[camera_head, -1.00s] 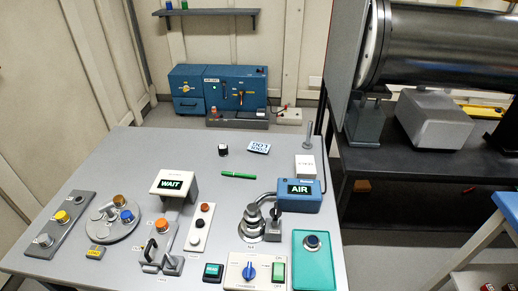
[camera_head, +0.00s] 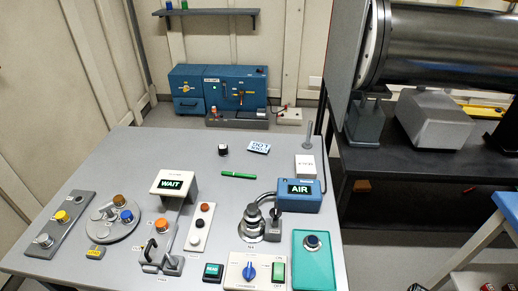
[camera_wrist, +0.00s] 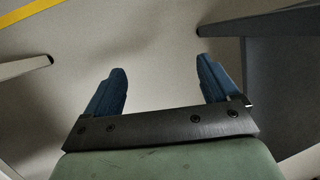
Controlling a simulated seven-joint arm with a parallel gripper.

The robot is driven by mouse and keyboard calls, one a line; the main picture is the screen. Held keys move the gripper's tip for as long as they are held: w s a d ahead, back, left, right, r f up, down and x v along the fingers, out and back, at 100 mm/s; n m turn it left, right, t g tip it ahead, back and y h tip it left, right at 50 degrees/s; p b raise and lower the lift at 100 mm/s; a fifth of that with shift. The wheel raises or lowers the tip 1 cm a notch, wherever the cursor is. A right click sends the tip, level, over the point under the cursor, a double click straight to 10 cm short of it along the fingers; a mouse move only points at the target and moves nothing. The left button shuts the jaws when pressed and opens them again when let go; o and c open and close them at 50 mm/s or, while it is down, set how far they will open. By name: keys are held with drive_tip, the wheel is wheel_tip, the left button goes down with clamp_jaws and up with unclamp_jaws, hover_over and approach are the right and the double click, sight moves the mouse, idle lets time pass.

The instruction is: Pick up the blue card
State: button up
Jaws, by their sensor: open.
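The blue card (camera_head: 259,147) is a small pale blue and white card with dark markings. It lies flat near the back edge of the grey table, right of a small black-and-white round piece. My gripper (camera_wrist: 160,66) shows only in the wrist view. Its two blue fingers are spread wide with nothing between them. It hangs over bare floor, away from the card, which is not in the wrist view.
A green pen (camera_head: 239,175) lies in front of the card, and a white box (camera_head: 305,166) stands to its right. The WAIT sign (camera_head: 173,184) and AIR box (camera_head: 300,195) rise from the table (camera_head: 215,150). A dark bench (camera_head: 400,160) stands at right.

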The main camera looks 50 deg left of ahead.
drive_tip(key=w+a+r+n+t, duration=0.2)
drive_tip(key=w+a+r+n, duration=0.4)
drive_tip(key=w+a+r, duration=0.75)
drive_tip(key=w+a+r+n+y, duration=0.1)
drive_tip(key=a+r+n, duration=0.2)
drive_tip(key=a+r, duration=0.6)
drive_tip(key=w+a+r+n+y, duration=0.1)
drive_tip(key=a+r+n, duration=0.2)
drive_tip(key=a+r, duration=0.7)
drive_tip(key=w+a+r+n+t+y, duration=0.1)
drive_tip(key=a+r+n, duration=0.2)
drive_tip(key=a+r, duration=0.7)
drive_tip(key=shift+w+a+r+n, duration=0.15)
drive_tip(key=shift+a, duration=2.1)
drive_tip(key=shift+w+a+r+n, duration=0.1)
drive_tip(key=shift+a+n, duration=0.05)
drive_tip(key=shift+a, duration=2.1)
drive_tip(key=s+a+r, duration=0.4)
drive_tip(key=a, duration=0.6)
drive_tip(key=n+g+y, duration=0.1)
approach(258, 147)
drive_tip(key=x, duration=0.2)
drive_tip(key=shift+w+a+f, duration=0.2)
drive_tip(key=shift+w+f, duration=0.05)
drive_tip(key=shift+f, duration=0.15)
drive_tip(key=shift+s+x, duration=0.15)
drive_tip(key=shift+x, duration=1.15)
drive_tip(key=shift+s+x, duration=0.15)
drive_tip(key=shift+x, duration=1.15)
drive_tip(key=c, duration=1.1)
